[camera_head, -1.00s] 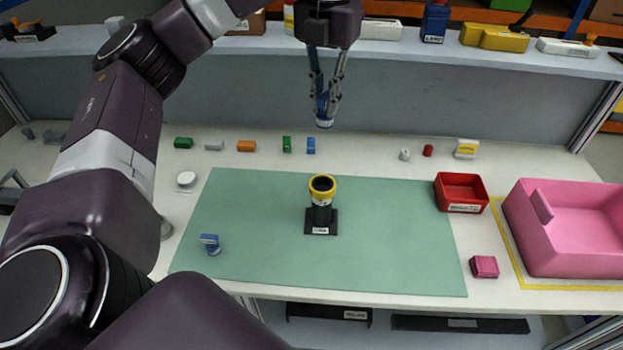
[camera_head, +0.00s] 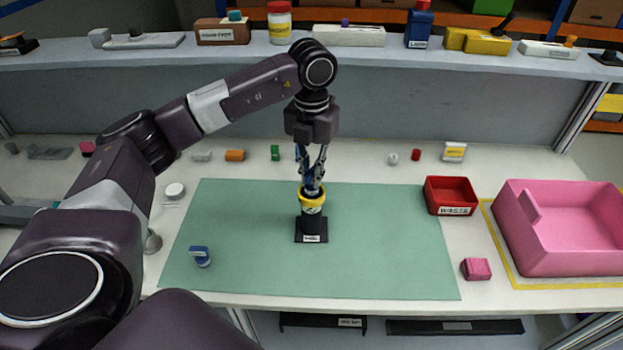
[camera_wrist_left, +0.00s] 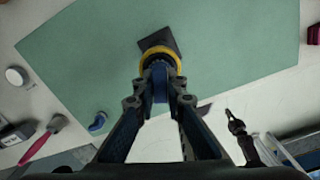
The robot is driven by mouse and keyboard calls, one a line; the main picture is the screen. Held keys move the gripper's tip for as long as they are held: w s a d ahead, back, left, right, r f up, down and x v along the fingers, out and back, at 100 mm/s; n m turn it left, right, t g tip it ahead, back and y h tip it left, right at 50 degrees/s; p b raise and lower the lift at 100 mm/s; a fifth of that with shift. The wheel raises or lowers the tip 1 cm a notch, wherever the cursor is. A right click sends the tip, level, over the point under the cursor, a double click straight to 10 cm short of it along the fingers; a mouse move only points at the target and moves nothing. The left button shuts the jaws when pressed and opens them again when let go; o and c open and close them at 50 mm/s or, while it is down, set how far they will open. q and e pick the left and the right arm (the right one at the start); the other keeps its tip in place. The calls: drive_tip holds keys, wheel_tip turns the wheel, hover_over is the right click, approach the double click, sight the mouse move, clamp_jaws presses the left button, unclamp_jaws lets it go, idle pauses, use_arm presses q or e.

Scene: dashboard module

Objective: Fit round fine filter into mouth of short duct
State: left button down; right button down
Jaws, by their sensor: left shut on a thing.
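The short duct (camera_head: 312,222) is a dark upright tube with a yellow collar around its mouth, on a flat black base on the green mat (camera_head: 390,250). My left gripper (camera_head: 313,181) points down right above it, shut on the blue filter (camera_wrist_left: 160,84). The filter is at the duct's mouth. In the left wrist view, the yellow collar (camera_wrist_left: 148,58) shows around and behind the filter's lower end. The fingers hide much of the filter, and I cannot tell how deep it sits. My right gripper is not in view.
A blue-and-white part (camera_head: 201,256) lies on the mat at front left. A red bin (camera_head: 451,196), a pink block (camera_head: 476,269) and a large pink tray (camera_head: 560,258) are at the right. Small parts line the table's back. The mat around the duct is clear.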

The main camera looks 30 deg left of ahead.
sight(309, 191)
use_arm(q)
wheel_tip(309, 191, down, 2)
drive_tip(key=shift+f, duration=0.1)
drive_tip(key=shift+f, duration=0.15)
drive_tip(key=c, duration=2)
unclamp_jaws()
